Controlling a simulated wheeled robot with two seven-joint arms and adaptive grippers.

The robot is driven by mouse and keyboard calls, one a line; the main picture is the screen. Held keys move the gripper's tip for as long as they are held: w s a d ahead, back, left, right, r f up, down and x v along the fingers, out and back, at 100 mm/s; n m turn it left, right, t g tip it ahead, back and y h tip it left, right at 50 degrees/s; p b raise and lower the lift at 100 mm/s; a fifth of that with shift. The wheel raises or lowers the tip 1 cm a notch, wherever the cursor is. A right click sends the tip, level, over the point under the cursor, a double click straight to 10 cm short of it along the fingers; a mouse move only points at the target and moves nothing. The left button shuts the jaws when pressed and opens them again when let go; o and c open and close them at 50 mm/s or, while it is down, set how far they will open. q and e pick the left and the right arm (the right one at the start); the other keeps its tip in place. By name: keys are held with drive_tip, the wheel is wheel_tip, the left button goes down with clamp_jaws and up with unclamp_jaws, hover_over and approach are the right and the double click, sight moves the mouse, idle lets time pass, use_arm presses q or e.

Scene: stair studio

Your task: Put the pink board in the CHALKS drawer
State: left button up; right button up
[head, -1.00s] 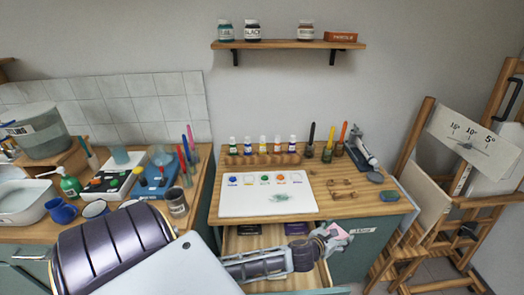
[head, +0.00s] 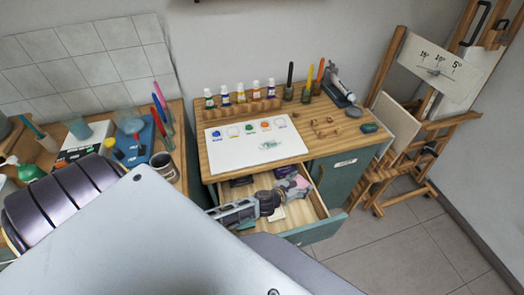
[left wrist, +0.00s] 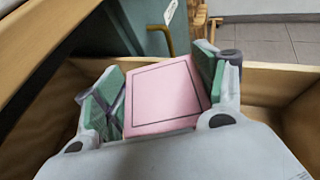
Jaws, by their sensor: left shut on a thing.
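The pink board (left wrist: 162,95) is a flat pink piece with a dark outline. My left gripper (left wrist: 160,92) is shut on it, with a green-padded finger on each side. In the head view the left gripper (head: 288,190) is over the right part of an open wooden drawer (head: 312,210), and a bit of pink shows at its fingers. In the left wrist view, wooden drawer walls (left wrist: 283,85) surround the gripper. I cannot tell whether the board touches the drawer floor. No CHALKS label is readable. My right gripper is not in view.
Dark packs (head: 240,182) lie at the back of the drawer. A white sheet (head: 255,145) with paint spots and several paint bottles stand on the desk (head: 345,132) above. An easel (head: 440,110) stands at the right. The floor (head: 400,240) in front is clear.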

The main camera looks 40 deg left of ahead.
use_arm(q)
drive_tip(key=shift+d+r, duration=0.15)
drive_tip(key=shift+d, duration=0.2)
drive_tip(key=shift+d+r+m+h, duration=0.15)
drive_tip(key=shift+d+m+h, duration=0.15)
drive_tip(key=shift+d, duration=0.1)
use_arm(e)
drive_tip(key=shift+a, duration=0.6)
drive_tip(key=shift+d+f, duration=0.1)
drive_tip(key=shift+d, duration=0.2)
